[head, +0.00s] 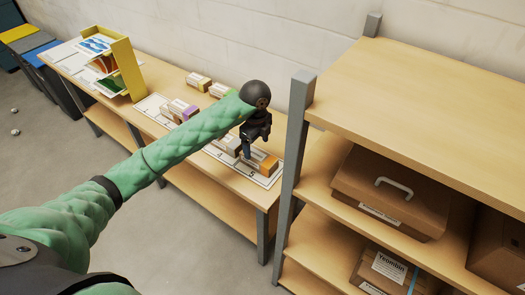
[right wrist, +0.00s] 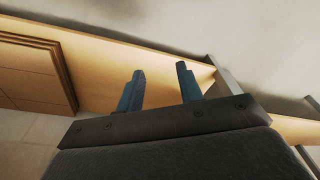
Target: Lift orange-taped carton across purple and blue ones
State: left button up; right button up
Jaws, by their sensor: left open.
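The orange-taped carton (head: 268,164) sits near the right end of a white numbered strip on the bench. My left gripper (head: 248,150) is open and points down at this carton's left end; I cannot tell whether the fingers touch it. The purple-taped carton (head: 189,112) sits farther left on the strip, beyond my green left arm. I cannot make out a blue-taped carton; my left arm covers part of the row. My right gripper (right wrist: 159,85) shows in the right wrist view with its two blue fingers apart and nothing between them.
A grey-taped carton (head: 234,147) stands just left of the left gripper. Small cartons (head: 198,83) stand at the bench's back. A yellow rack (head: 125,70) holds colourful sheets on the left. A shelf unit (head: 440,95) with brown boxes rises close on the right, its post beside the bench.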

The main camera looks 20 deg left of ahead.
aim_at(259, 156)
pick_arm(q)
jog(key=shift+w+d+r, duration=0.1)
jog(key=shift+w+d, duration=0.15)
jog(key=shift+w+f, duration=0.15)
jog(key=shift+f, duration=0.05)
jog(key=shift+f+p, duration=0.45)
jog(key=shift+f, duration=0.65)
notch_tip(259, 156, down, 4)
jog(key=p, duration=0.2)
jog(key=shift+r+p, duration=0.25)
jog(key=shift+p, duration=0.15)
jog(key=shift+f, duration=0.75)
pick_arm(e)
jog(key=s+d+f, duration=0.2)
jog(key=s+f, duration=0.1)
jog(key=f, duration=0.6)
jog(key=shift+s+d, duration=0.2)
jog(key=shift+d, duration=0.15)
pick_arm(q)
jog(key=c, duration=1.1)
jog(key=shift+c, duration=0.2)
pick_arm(e)
jog(key=shift+d, duration=0.1)
